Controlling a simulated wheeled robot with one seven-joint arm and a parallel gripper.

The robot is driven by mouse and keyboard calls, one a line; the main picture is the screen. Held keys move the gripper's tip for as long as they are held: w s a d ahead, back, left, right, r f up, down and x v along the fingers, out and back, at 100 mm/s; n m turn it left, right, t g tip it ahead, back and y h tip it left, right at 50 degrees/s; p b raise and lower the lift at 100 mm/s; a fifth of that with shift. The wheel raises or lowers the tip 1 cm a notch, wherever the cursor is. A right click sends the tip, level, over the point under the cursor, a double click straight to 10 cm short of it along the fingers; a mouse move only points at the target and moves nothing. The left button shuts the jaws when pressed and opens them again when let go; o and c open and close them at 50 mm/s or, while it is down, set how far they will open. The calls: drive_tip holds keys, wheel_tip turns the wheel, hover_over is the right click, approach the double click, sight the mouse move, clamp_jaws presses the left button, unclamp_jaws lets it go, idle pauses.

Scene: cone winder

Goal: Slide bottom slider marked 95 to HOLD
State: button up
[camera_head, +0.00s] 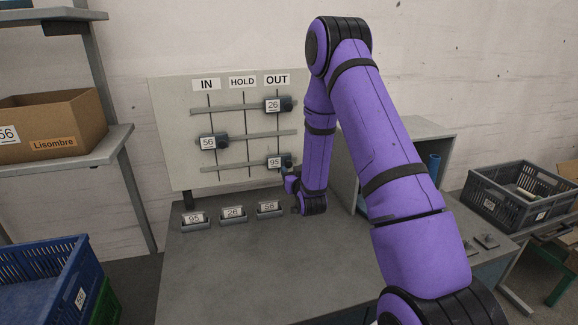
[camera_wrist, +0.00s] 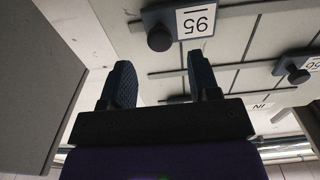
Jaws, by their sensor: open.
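The slider marked 95 (camera_head: 275,162) sits on the bottom rail of the white board (camera_head: 175,130), at the OUT line on the right. In the wrist view the 95 slider (camera_wrist: 178,22) appears upside down with a dark round knob (camera_wrist: 160,38). My gripper (camera_head: 288,180) is beside the lower right of this slider, partly hidden by my arm in the head view. In the wrist view my gripper (camera_wrist: 160,82) has its two fingers apart with nothing between them. The fingertips point toward the board, near the knob; whether they touch it I cannot tell. The HOLD label (camera_head: 243,82) marks the middle line.
The slider marked 56 (camera_head: 209,142) is at IN on the middle rail; the slider marked 26 (camera_head: 274,104) is at OUT on the top rail. Small tagged holders (camera_head: 233,214) stand on the grey table (camera_head: 225,265). A grey cabinet (camera_head: 425,135) stands right of the board.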

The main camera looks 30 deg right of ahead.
sight(289, 165)
drive_tip(key=shift+x, duration=2.7)
drive_tip(key=shift+c, duration=0.2)
